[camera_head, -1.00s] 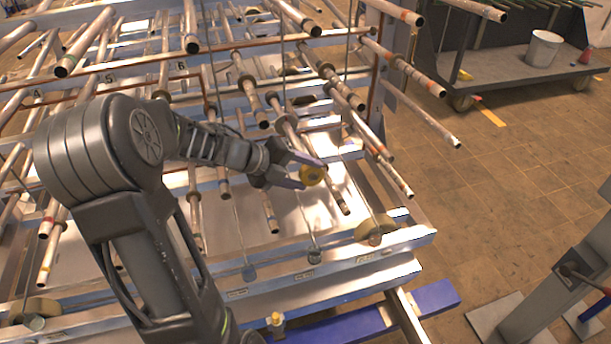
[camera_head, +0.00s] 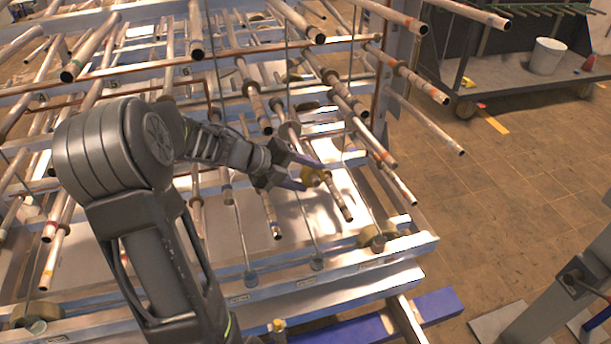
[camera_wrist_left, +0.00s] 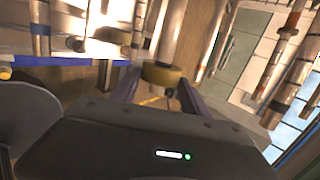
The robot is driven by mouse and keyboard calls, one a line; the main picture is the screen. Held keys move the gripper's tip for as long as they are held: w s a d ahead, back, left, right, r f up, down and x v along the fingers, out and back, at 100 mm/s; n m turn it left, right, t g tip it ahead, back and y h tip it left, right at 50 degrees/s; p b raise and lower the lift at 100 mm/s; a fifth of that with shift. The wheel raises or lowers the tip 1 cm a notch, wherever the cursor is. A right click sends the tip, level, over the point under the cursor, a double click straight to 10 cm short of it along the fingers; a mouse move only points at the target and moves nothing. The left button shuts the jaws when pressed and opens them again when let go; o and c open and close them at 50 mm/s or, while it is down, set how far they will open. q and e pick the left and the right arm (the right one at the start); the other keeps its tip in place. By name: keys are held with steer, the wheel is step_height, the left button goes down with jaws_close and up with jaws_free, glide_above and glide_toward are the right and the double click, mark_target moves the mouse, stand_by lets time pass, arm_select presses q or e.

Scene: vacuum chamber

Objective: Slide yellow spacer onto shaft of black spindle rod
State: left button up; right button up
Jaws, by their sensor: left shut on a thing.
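My left gripper (camera_head: 302,178) is shut on the yellow spacer (camera_head: 316,176), a short ring, in front of the rack. One pale rod with darker bands (camera_head: 338,199) runs by the spacer in the head view, and its front end shows beyond it at lower right. In the left wrist view the spacer (camera_wrist_left: 162,74) sits between the fingers, with a pale shaft (camera_wrist_left: 170,35) rising directly above it. I cannot tell whether the spacer is around the shaft or just in line with it. No rod here looks clearly black. My right gripper is not in view.
Many similar rods stick out of the metal rack around my left arm, some close to the gripper. The rack's lower rail (camera_head: 330,265) is below. A cart with a white bucket (camera_head: 546,56) stands at the back right.

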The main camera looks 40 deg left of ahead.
mark_target(289, 135)
arm_select(q)
steer(key=shift+w+a+f, duration=0.15)
steer(key=shift+w+a, duration=0.5)
steer(key=shift+a, duration=0.25)
steer(key=shift+w+a+f, duration=0.1)
steer(key=shift+w+a, duration=0.5)
steer(key=shift+a, duration=0.3)
steer(key=shift+w+a, duration=0.1)
steer(key=shift+a, duration=0.05)
steer(key=shift+w+a+f, duration=0.1)
steer(key=shift+w+a, duration=0.55)
steer(key=shift+a, duration=0.3)
steer(key=shift+w+a+f, duration=0.1)
steer(key=shift+w+a, duration=0.55)
steer(key=shift+a, duration=0.3)
steer(key=shift+w+a, duration=0.1)
steer(key=shift+a, duration=0.05)
steer(key=shift+w+a+f, duration=0.1)
steer(key=shift+w+a, duration=0.6)
steer(key=shift+a, duration=0.25)
steer(key=shift+w+a+f, duration=0.1)
steer(key=shift+w+a, duration=0.55)
steer(key=shift+a, duration=0.3)
steer(key=shift+w+a, duration=0.1)
steer(key=shift+a, duration=0.05)
